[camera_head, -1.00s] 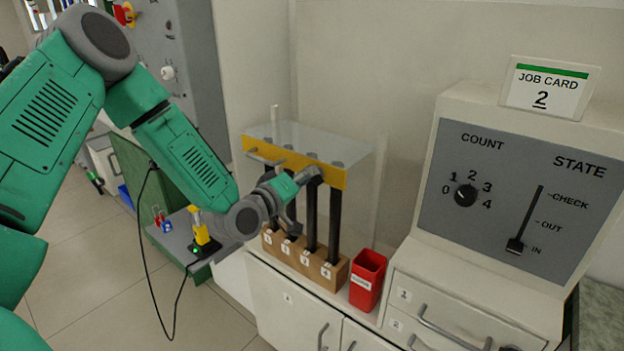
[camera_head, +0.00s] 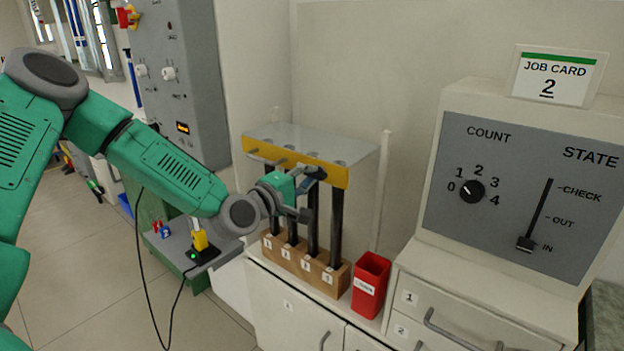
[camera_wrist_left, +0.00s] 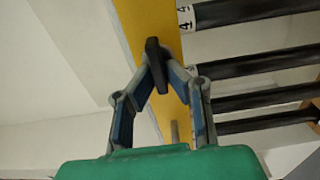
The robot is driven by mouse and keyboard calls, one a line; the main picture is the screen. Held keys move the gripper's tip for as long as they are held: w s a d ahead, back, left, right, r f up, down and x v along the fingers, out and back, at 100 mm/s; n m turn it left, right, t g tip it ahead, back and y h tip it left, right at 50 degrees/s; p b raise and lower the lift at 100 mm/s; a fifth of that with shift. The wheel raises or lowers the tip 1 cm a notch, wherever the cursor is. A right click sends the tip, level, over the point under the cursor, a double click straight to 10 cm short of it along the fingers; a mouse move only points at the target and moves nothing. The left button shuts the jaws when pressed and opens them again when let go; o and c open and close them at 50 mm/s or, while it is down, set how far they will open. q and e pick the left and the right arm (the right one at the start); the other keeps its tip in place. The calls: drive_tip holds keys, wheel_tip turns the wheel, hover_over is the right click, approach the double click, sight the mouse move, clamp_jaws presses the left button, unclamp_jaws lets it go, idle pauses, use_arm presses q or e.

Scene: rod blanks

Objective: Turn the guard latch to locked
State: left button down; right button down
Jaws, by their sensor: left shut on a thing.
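The guard is a clear cover with a yellow front bar (camera_head: 262,151) above several black rods (camera_head: 336,225). The guard latch (camera_wrist_left: 153,48) is a dark, narrow handle on the yellow bar in the left wrist view. My left gripper (camera_wrist_left: 157,76) is shut on it, with its two fingertips meeting at the handle. In the head view my left gripper (camera_head: 311,182) is at the right part of the bar, and its fingers mostly hide the latch there. I cannot read a locked or unlocked mark. My right gripper is out of view.
The rods stand in a wooden block (camera_head: 307,264) with white number labels. A red bin (camera_head: 370,284) stands right of it. Further right is a grey panel (camera_head: 500,240) with a COUNT knob and STATE slider, under job card 2 (camera_head: 550,88). A grey side shelf (camera_head: 225,247) is at left.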

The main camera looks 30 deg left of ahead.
use_arm(q)
drive_tip(key=shift+a+f, duration=0.25)
drive_tip(key=shift+a, duration=0.05)
drive_tip(key=c, duration=1.6)
unclamp_jaws()
drive_tip(key=shift+s+a, duration=0.1)
drive_tip(key=s, duration=0.8)
drive_tip(key=s+a, duration=0.1)
drive_tip(key=s, duration=0.3)
drive_tip(key=shift+w+a+f, duration=0.1)
drive_tip(key=shift+a, duration=0.15)
